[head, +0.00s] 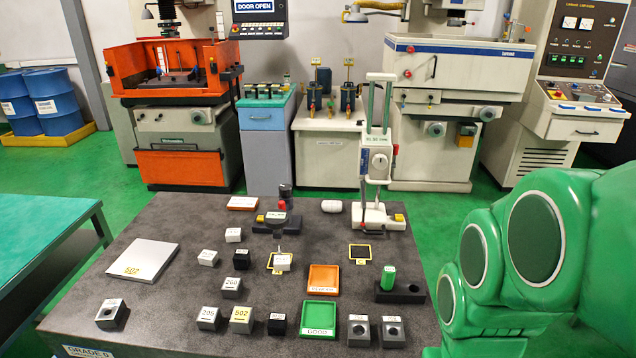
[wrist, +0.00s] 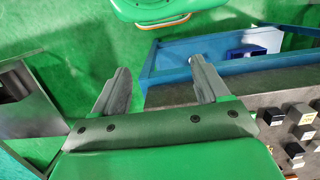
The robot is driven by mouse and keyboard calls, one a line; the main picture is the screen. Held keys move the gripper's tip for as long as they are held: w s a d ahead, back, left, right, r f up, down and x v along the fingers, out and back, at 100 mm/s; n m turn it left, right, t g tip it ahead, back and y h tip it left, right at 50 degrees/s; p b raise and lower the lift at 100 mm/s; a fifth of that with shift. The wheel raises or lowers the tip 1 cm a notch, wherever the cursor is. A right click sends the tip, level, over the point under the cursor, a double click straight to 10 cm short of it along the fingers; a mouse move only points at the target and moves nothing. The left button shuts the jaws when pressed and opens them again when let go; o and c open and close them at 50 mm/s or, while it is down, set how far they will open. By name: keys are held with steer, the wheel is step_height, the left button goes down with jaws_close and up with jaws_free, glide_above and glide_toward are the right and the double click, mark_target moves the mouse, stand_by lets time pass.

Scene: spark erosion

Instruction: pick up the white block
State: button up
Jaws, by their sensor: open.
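Several pale blocks stand on the dark granite table (head: 150,297) in the head view. A small white block (head: 283,262) is on a yellow-edged square near the middle. Another small whitish block (head: 233,235) is further back left, and a third pale block (head: 208,258) is in front of it. I cannot tell which one the task means. My gripper (wrist: 160,66) shows in the wrist view, open and empty, with its two grey fingers apart over green floor and a blue edge. It is away from the blocks; its fingers are out of the head view.
An orange tray (head: 323,279) and a green tray (head: 319,319) lie on the table. A flat pale plate (head: 143,260) lies left.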

steer(key=m+t, duration=0.6)
steer(key=m, duration=2.9)
glide_above(282, 259)
steer(key=s, duration=0.4)
step_height(282, 259, down, 5)
steer(key=shift+w+x, duration=0.15)
steer(key=shift+x, duration=1.7)
steer(key=shift+w+x, duration=0.15)
steer(key=shift+x, duration=1.7)
steer(key=shift+r+y, duration=0.15)
steer(key=shift+y, duration=0.15)
steer(key=c, duration=1.3)
